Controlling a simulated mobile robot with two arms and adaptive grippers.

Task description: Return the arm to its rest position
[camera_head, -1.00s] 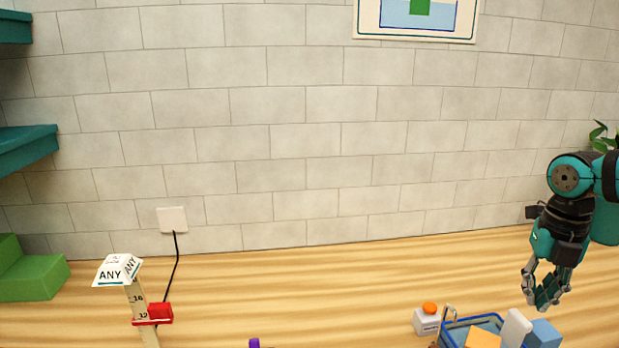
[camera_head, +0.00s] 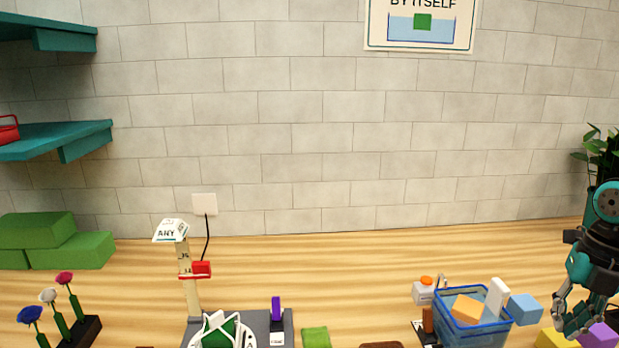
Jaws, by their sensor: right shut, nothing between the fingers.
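My right gripper (camera_head: 573,322) is at the lower right edge of the head view, pointing down. Its fingers are shut with nothing held between them. It hangs close to a purple block (camera_head: 599,336) and a yellow block (camera_head: 556,339); whether it touches them cannot be told. My left gripper does not show.
A blue bin (camera_head: 478,335) holding blocks stands left of my right gripper, with a light blue block (camera_head: 525,309) beside it. A potted plant (camera_head: 603,152) is behind my arm. Flowers in a dark holder (camera_head: 80,333) and a ruler post (camera_head: 189,285) stand left. The back middle table is clear.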

